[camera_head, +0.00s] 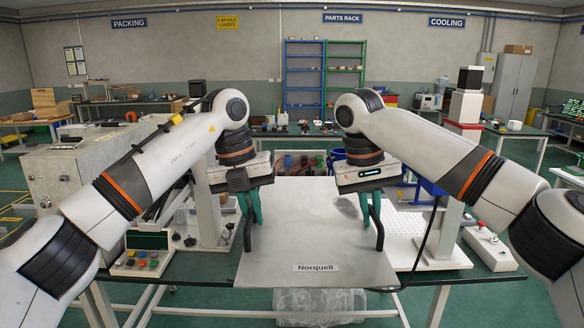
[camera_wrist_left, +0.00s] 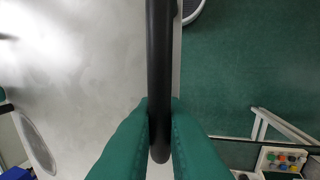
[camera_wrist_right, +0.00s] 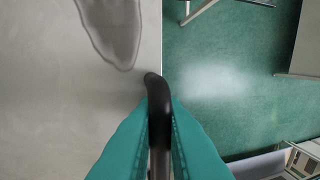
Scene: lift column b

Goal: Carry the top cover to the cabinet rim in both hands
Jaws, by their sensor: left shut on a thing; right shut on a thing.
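The top cover (camera_head: 312,250) is a flat grey metal panel labelled "Norquell", seen in the middle of the head view. It has a black bar handle near each side. My left gripper (camera_head: 252,205) is shut on the left handle (camera_wrist_left: 160,75); its green fingers sit on both sides of the bar. My right gripper (camera_head: 371,207) is shut on the right handle (camera_wrist_right: 157,105). The cover shows a dark smudge (camera_head: 346,206) near its right side. Green floor shows beyond the cover's edge in both wrist views. I cannot make out the cabinet rim; the cover hides what lies beneath it.
A large beige metal box (camera_head: 85,172) stands at the left. A button panel (camera_head: 142,262) with coloured buttons lies left of the cover. A white perforated board (camera_head: 412,232) and a white control box (camera_head: 490,248) are at the right. A clear plastic bag (camera_head: 320,302) lies below in front.

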